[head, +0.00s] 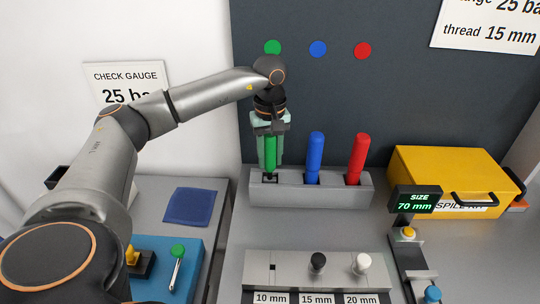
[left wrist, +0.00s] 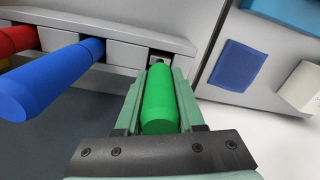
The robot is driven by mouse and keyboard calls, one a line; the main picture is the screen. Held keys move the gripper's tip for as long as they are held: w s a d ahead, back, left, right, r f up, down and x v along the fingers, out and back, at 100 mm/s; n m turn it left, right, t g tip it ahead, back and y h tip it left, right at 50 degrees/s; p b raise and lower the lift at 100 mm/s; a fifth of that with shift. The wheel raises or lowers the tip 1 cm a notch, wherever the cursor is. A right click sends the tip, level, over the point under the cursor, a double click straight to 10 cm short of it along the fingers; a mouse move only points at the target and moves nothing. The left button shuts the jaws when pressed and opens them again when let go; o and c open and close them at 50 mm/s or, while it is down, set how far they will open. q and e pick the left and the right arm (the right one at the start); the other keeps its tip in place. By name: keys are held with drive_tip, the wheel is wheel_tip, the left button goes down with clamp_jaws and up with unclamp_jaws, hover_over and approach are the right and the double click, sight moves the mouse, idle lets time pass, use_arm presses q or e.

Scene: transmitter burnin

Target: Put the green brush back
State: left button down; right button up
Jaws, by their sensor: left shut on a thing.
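The green brush (head: 270,152) is upright in my left gripper (head: 269,160), which is shut on it with its pale green fingers on either side. The brush's dark lower end is at the left slot of the grey holder (head: 318,198); I cannot tell how deep it sits. In the left wrist view the green brush (left wrist: 159,100) lies between the fingers, its far end at the holder's end slot. The blue brush (head: 315,155) and red brush (head: 357,157) stand in the other slots. My right gripper is not in view.
Green (head: 273,47), blue (head: 318,49) and red (head: 363,50) dots mark the back panel. A yellow case (head: 440,172) stands right of the holder. A grey gauge block (head: 290,262) with a black and a white knob lies in front. A blue cloth (head: 191,205) lies left.

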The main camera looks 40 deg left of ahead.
use_arm(q)
drive_tip(key=c, duration=1)
unclamp_jaws()
drive_tip(key=shift+f, duration=0.15)
drive_tip(key=o, duration=0.5)
wheel_tip(320, 180, up, 12)
drive_tip(key=shift+r+p, duration=0.25)
drive_tip(key=shift+p, duration=0.1)
